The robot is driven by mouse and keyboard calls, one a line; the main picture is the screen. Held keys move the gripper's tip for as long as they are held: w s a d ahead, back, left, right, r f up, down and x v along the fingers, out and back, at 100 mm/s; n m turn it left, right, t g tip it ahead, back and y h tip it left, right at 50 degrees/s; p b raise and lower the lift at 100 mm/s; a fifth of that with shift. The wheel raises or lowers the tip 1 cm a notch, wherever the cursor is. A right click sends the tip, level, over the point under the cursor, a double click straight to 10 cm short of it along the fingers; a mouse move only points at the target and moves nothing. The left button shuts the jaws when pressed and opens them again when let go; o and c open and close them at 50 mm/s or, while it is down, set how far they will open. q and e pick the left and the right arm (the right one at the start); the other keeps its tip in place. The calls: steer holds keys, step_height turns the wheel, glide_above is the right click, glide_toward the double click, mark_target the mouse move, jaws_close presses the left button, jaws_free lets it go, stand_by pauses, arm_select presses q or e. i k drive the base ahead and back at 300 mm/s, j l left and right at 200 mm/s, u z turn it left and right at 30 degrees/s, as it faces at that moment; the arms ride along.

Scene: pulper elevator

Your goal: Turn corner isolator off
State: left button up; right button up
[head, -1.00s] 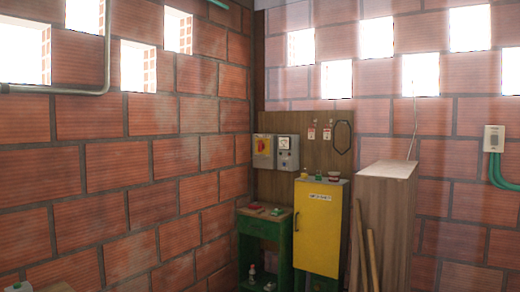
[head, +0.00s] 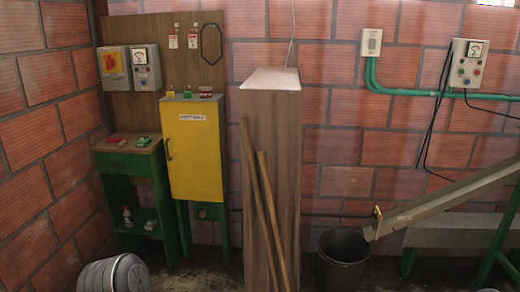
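The corner isolator (head: 113,66) is a grey box with a red rotary handle on a yellow plate. It is on the wooden backboard (head: 165,28) at the upper left of the head view, beside a grey meter box (head: 146,68). The handle is too small to tell its exact position. Neither of my grippers is in view.
A green stand (head: 133,164) and a yellow cabinet (head: 197,150) stand below the board. A tall wooden box (head: 271,150) with leaning poles (head: 262,205) is right of them. A metal drum (head: 113,274), black bucket (head: 343,258) and sloping chute (head: 450,200) bound the floor.

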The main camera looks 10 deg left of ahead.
mark_target(109, 63)
steer(key=i+j, duration=0.25)
steer(key=i+j+z, duration=0.1)
steer(key=j, duration=0.3)
steer(key=i+j+z, duration=0.1)
steer(key=i+j, duration=0.4)
steer(key=j, duration=0.15)
steer(key=i+j+z, duration=0.1)
steer(key=j, duration=0.3)
steer(key=i+j, duration=0.3)
steer(key=i+j+z, duration=0.1)
steer(key=j, duration=0.3)
steer(key=j+z, duration=0.15)
steer(key=j, duration=1.65)
